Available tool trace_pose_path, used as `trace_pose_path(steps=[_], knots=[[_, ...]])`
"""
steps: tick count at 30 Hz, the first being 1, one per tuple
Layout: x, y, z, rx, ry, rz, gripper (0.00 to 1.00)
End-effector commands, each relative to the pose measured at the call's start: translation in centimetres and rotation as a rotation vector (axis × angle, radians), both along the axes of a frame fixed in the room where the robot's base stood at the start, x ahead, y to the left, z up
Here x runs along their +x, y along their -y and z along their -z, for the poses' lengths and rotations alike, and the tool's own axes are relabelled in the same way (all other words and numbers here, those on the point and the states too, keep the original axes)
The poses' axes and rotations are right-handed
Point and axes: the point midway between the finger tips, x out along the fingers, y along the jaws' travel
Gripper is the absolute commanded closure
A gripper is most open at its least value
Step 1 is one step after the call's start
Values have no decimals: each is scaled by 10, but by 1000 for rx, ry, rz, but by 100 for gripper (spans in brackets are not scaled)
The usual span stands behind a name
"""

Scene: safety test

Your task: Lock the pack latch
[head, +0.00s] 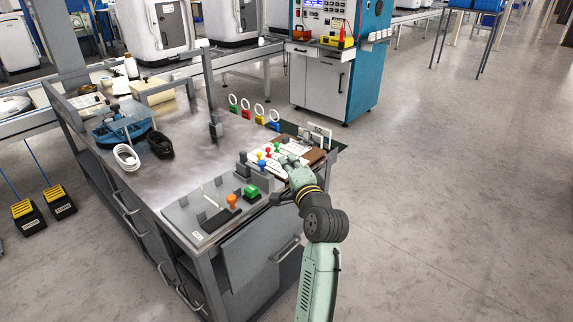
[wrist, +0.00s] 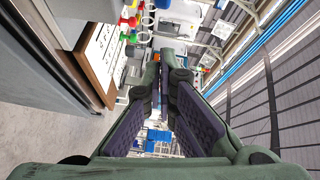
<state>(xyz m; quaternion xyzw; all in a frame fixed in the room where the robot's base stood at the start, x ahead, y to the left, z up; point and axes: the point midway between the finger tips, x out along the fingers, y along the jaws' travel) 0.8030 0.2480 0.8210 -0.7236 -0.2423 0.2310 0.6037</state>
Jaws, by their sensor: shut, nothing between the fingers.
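My gripper (head: 286,160) is above the right edge of the workbench (head: 185,140), near a white sheet with coloured knobs. In the wrist view my gripper (wrist: 166,62) has its fingers together at the tips, with nothing seen between them. I cannot tell for sure which part is the pack latch.
The sheet with coloured knobs (head: 262,155) lies just left of my gripper; its board (wrist: 95,60) also shows in the wrist view. Coloured tags with white rings (head: 246,108) stand at the far edge. A blue vise (head: 120,125) and cable coils are at the left. Right floor is clear.

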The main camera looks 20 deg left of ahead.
Motion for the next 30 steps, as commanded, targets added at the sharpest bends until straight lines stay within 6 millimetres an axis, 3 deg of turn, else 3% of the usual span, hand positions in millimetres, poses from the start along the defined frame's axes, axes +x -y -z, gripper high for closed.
trace_pose_path(steps=[2,9,15,30], knots=[[2,2,-3,0,1,-1,100],[-45,41,-2,-1,2,2,100],[-67,58,-5,1,1,1,100],[-75,63,-6,1,1,-1,100]])
